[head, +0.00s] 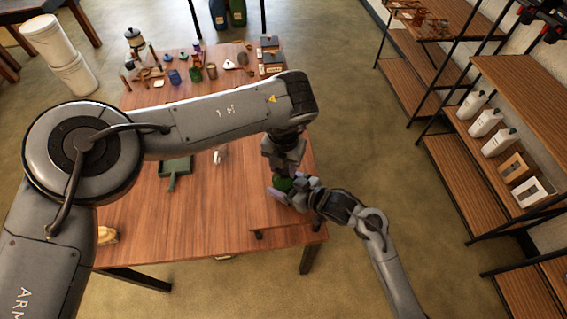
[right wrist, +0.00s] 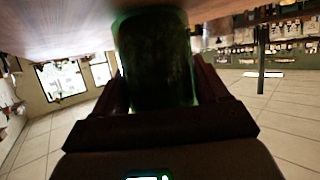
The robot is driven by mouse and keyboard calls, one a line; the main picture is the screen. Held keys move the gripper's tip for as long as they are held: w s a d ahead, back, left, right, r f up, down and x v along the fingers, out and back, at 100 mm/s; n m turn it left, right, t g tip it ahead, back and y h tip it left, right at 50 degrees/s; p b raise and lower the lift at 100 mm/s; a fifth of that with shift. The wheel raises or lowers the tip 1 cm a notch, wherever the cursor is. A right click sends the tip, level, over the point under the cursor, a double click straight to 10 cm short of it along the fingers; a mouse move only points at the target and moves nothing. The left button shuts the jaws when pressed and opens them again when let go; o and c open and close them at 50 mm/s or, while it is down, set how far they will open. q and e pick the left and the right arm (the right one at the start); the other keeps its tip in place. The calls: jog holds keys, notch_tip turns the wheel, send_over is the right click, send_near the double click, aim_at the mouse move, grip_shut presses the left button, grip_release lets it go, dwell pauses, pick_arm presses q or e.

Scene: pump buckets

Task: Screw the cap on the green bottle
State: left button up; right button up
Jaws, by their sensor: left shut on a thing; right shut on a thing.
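The green bottle (head: 283,184) is at the right side of the wooden table and mostly hidden by my grippers in the head view. In the right wrist view the bottle (right wrist: 155,60) fills the space between the fingers of my right gripper (right wrist: 158,100). My right gripper (head: 293,193) is shut on the bottle from the right. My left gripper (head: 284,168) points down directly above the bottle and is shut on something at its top. The cap cannot be made out; it is hidden by the left gripper, which appears to hold it.
A dark green tray-like thing (head: 175,167) and a small white thing (head: 218,157) lie left of the bottle. Several small items crowd the far end of the table (head: 150,225). A yellowish thing (head: 107,235) lies near the left edge. Shelves (head: 470,180) stand off to the right.

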grip_shut()
pick_arm(q)
jog(key=m, duration=0.5)
jog(key=shift+m, duration=0.4)
jog(key=m, duration=0.5)
jog(key=shift+w+a, duration=0.1)
jog(key=m, duration=0.5)
jog(key=shift+w, duration=0.1)
jog(key=m, duration=0.8)
jog(key=shift+f, duration=0.1)
jog(key=m, duration=0.5)
jog(key=shift+w, duration=0.1)
